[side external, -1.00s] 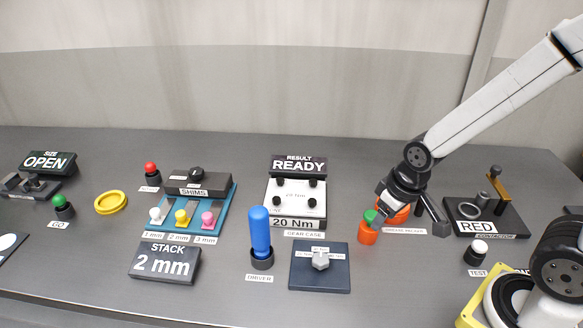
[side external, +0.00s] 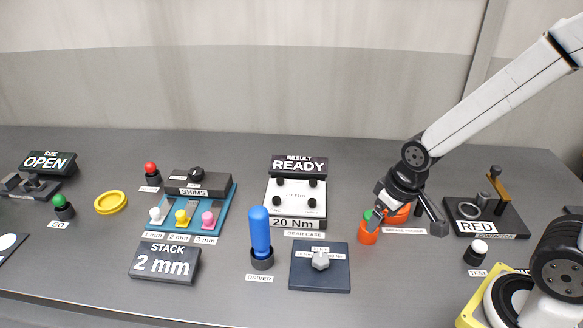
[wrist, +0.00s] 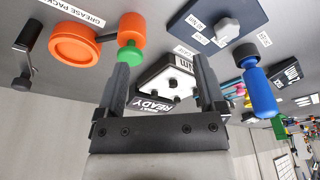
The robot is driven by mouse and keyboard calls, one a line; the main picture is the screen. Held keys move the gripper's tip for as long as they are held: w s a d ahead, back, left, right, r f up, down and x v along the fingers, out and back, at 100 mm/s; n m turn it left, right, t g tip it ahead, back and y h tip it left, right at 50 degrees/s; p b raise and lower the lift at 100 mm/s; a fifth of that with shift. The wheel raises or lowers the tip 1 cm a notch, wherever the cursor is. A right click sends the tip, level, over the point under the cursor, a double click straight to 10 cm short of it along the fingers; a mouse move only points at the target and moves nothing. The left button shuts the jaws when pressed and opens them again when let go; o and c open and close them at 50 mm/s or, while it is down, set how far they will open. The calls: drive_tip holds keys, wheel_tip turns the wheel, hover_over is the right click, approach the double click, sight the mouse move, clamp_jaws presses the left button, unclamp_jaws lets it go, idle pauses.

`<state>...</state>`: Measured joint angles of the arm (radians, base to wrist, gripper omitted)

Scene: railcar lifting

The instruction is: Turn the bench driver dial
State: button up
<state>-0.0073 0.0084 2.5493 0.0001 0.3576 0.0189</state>
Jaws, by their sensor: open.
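The dial is a grey knob (side external: 320,261) on a dark blue plate (side external: 305,280) at the front middle of the bench. It also shows at the top of the wrist view (wrist: 227,29), with small white labels beside it. The blue driver (side external: 260,232) stands upright in its black holder, left of the plate. My gripper (side external: 408,213) is open, right of and behind the dial, close to the orange grease packer (side external: 367,234). In the wrist view the jaws (wrist: 160,85) are spread, with the packer's green tip (wrist: 130,54) near the left finger. I cannot tell whether they touch.
The gear case (side external: 296,205) with its READY sign stands behind the dial plate. A RED contactor board (side external: 487,218) and a white-topped test button (side external: 478,250) lie to the right. Shims and a STACK sign (side external: 165,263) lie to the left. Bench between dial and packer is clear.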

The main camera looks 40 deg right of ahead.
sight(320, 257)
drive_tip(key=w+a+m+g, duration=0.1)
drive_tip(key=w+a, duration=0.1)
drive_tip(key=a, duration=0.1)
drive_tip(key=w+a+f+m, duration=0.1)
drive_tip(key=w+a+m, duration=0.1)
drive_tip(key=a, duration=0.2)
drive_tip(key=w+a+f+m+g, duration=0.1)
drive_tip(key=w+a+m, duration=0.1)
drive_tip(key=a, duration=0.1)
drive_tip(key=shift+w+a+g, duration=0.2)
drive_tip(key=shift+w+g, duration=0.1)
drive_tip(key=shift+w, duration=0.05)
drive_tip(key=shift+f, duration=0.25)
drive_tip(key=shift+f, duration=3.7)
drive_tip(key=shift+c, duration=0.3)
clamp_jaws()
